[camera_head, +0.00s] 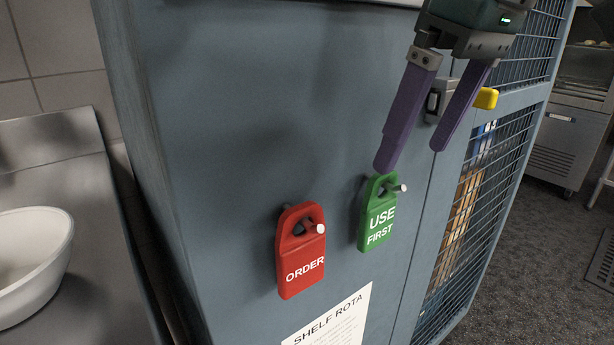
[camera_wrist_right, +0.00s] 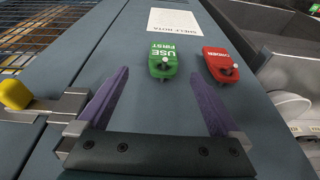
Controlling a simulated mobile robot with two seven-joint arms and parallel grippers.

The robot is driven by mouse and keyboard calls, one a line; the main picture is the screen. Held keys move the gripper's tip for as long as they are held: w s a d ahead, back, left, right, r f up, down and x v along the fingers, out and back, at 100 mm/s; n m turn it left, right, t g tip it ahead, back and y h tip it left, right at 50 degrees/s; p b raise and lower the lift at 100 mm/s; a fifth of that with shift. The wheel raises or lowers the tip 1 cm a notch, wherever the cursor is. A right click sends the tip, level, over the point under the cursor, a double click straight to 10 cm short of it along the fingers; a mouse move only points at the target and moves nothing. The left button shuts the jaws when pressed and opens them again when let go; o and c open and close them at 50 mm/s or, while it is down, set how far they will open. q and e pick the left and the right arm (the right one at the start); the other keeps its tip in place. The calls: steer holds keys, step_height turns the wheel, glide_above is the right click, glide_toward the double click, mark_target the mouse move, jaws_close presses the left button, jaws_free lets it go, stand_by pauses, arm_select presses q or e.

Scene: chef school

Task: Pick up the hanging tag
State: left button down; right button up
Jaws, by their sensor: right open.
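Two tags hang on pegs on the blue-grey cabinet side. The red tag (camera_head: 302,262) reads "ORDER" and hangs at the left. The green tag (camera_head: 378,218) reads "USE FIRST" and hangs to its right, slightly higher. My right gripper (camera_head: 408,160) is open and empty, its purple fingers pointing down, with the left fingertip by the top of the green tag in the head view. In the right wrist view, the green tag (camera_wrist_right: 163,66) lies ahead between the fingers' directions, and the red tag (camera_wrist_right: 220,65) is off to the right. My left gripper is out of view.
A yellow-ended latch (camera_head: 484,98) sits on the cabinet behind my right gripper, beside a wire mesh door (camera_head: 470,200). A "SHELF ROTA" sheet (camera_head: 335,318) is below the tags. A white bowl (camera_head: 30,262) stands on a metal counter (camera_head: 95,230) at the left.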

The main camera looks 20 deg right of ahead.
mark_target(390, 191)
steer(key=shift+a+x, duration=0.15)
steer(key=shift+x, duration=2.35)
steer(key=shift+a+x, duration=0.2)
steer(key=shift+x, duration=2.25)
steer(key=shift+s, duration=0.1)
steer(key=c, duration=1.4)
steer(key=shift+r, duration=0.1)
